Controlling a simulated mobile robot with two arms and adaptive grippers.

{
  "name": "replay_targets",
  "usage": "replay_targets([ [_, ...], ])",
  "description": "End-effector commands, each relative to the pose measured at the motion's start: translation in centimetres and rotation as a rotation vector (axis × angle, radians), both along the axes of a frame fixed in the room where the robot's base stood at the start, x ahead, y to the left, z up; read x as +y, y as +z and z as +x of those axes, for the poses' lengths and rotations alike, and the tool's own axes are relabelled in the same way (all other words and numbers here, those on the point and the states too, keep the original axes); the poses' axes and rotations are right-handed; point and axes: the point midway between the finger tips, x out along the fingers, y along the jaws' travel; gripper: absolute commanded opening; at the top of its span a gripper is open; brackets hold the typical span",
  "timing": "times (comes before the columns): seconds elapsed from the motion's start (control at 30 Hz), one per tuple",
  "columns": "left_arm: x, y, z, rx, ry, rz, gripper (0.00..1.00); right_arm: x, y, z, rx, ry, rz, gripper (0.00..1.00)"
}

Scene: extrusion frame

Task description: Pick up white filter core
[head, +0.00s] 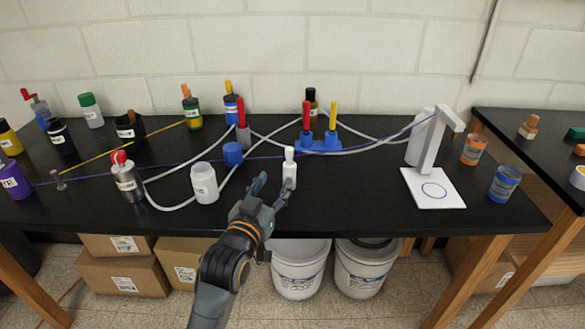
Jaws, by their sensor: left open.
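A small white upright piece with a narrower top, which looks like the white filter core (290,170), stands on the black table near its front edge, in the middle of the head view. My left gripper (272,184) reaches up from below, with its fingers spread open and nothing visibly held. Its right finger is right by the lower part of the white piece, and its left finger is to the left of it. I cannot tell whether the right finger touches it. My right gripper is not in view.
A white jar (204,183) and a blue cylinder (233,154) stand to the left. A blue holder (319,145) with red and yellow handles is behind. Hoses and cords cross the black table (350,195). A white stand (435,190) is on the right; the table between is clear.

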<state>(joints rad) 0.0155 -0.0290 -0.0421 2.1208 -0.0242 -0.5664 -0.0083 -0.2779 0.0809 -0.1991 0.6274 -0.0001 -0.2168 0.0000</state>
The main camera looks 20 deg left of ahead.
Motion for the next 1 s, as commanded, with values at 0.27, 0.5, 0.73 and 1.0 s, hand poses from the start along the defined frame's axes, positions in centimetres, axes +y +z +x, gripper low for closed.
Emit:
replay_targets([
  [0.27,-0.2,0.1,5.4,0.000,0.000,-0.001,0.46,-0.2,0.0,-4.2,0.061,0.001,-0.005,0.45],
  [0.5,-0.2,0.1,7.2,-0.001,0.000,-0.001,0.46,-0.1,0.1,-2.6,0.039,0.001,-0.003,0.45],
  [0.73,-0.2,0.4,10.4,-0.001,-0.001,-0.001,0.46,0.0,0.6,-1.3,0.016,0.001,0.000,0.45],
  [1.0,-0.2,0.2,12.1,0.000,-0.001,-0.001,0.46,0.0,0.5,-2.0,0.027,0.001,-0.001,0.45],
])
